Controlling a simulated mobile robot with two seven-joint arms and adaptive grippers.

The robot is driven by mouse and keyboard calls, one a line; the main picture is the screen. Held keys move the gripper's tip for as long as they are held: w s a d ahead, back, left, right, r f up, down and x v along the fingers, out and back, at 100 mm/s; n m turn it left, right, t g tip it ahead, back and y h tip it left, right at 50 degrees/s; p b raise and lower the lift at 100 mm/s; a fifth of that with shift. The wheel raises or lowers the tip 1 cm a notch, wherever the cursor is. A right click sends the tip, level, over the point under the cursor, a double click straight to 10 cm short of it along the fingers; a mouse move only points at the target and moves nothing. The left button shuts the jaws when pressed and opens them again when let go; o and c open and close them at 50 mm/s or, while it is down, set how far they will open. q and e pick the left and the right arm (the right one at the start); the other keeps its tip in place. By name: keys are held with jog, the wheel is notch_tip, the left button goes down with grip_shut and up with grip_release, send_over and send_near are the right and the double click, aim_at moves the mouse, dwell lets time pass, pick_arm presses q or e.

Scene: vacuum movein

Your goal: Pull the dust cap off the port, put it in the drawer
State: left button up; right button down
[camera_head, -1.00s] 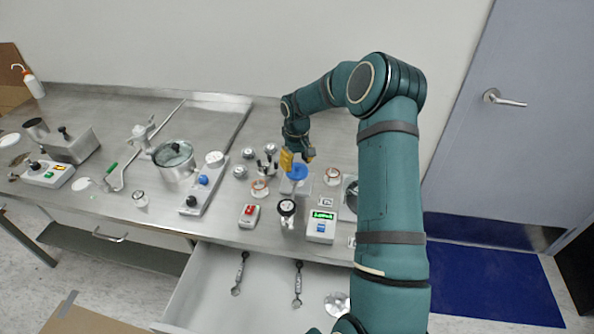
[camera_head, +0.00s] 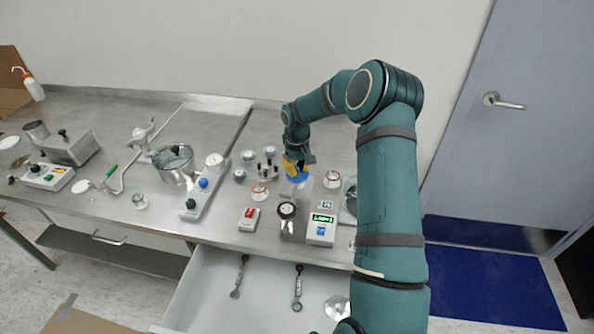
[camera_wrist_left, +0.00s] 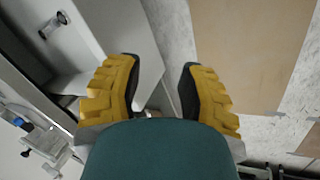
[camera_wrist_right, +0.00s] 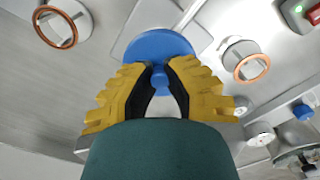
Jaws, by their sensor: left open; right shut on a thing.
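The blue dust cap (camera_wrist_right: 158,47) is in front of my right gripper in the right wrist view, with its small knob between the yellow fingertips. In the head view the blue cap (camera_head: 298,178) shows just below my right gripper (camera_head: 296,164). My right gripper (camera_wrist_right: 160,77) is shut on the cap's knob. The port under the cap is hidden, so I cannot tell whether the cap still touches it. The drawer (camera_head: 215,280) stands open below the bench front. My left gripper (camera_wrist_left: 160,85) is open and empty; the left wrist view shows it near the drawer side.
Two wrench-like tools (camera_head: 298,288) and a round metal disc (camera_head: 337,307) lie in the drawer. On the bench near the cap stand a gauge (camera_head: 287,210), a green-display box (camera_head: 321,229) and a red-button box (camera_head: 249,218). Copper-ringed flanges (camera_wrist_right: 244,62) flank the cap.

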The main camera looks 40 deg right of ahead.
aim_at(297, 168)
notch_tip(297, 168, up, 10)
jog(key=shift+f+p, duration=0.25)
jog(key=shift+p, duration=0.1)
notch_tip(297, 168, up, 3)
jog(key=shift+r+p, duration=0.15)
jog(key=shift+p, duration=1)
